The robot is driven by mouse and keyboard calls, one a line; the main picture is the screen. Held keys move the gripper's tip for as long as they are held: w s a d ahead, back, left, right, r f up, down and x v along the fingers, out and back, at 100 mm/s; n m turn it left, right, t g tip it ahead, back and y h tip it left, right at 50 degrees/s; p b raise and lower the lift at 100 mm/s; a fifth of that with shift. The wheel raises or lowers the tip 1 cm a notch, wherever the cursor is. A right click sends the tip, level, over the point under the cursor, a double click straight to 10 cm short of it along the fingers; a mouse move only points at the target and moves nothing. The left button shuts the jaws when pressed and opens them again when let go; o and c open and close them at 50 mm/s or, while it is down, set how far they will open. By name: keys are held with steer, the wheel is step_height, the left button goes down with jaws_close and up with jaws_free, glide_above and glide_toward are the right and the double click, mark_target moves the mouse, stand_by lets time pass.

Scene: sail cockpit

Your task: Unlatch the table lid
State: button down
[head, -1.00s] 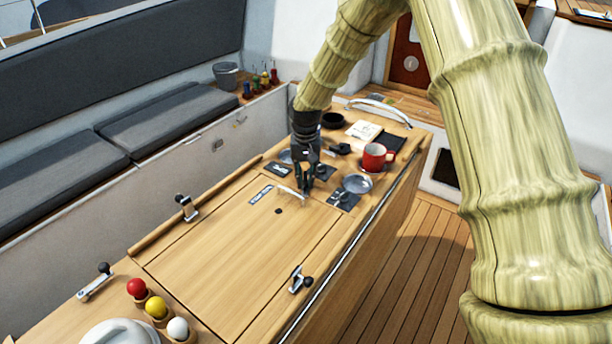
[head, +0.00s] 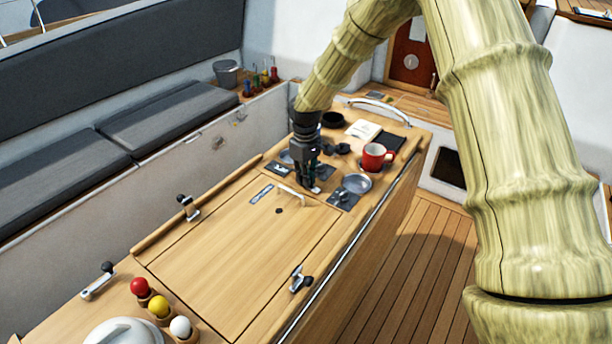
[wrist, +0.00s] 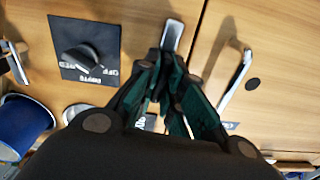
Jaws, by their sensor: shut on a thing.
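The wooden table lid (head: 240,245) lies flat and closed, with a pale bar handle (head: 293,193) and a small dark spot near its far edge. My gripper (head: 306,186) points down just beyond that handle, between two dark dial plates. It is shut on a metal latch, whose silver end (wrist: 172,36) shows past the fingers in the wrist view. The part between the fingers is mostly hidden. The lid handle also shows in the wrist view (wrist: 236,75), to the right of the fingers and apart from them.
A black dial (wrist: 85,58) marked OFF is close beside my fingers. A red mug (head: 375,157) and a grey bowl (head: 357,183) stand nearby. Coloured balls (head: 158,306) stand at the near end.

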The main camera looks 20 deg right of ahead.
steer(key=shift+w+d+n, duration=0.1)
steer(key=shift+n, duration=0.4)
steer(key=c, duration=1.5)
jaws_free()
steer(key=shift+f, duration=0.15)
steer(key=shift+r, duration=0.2)
step_height(320, 180, up, 12)
steer(key=shift+f, duration=0.15)
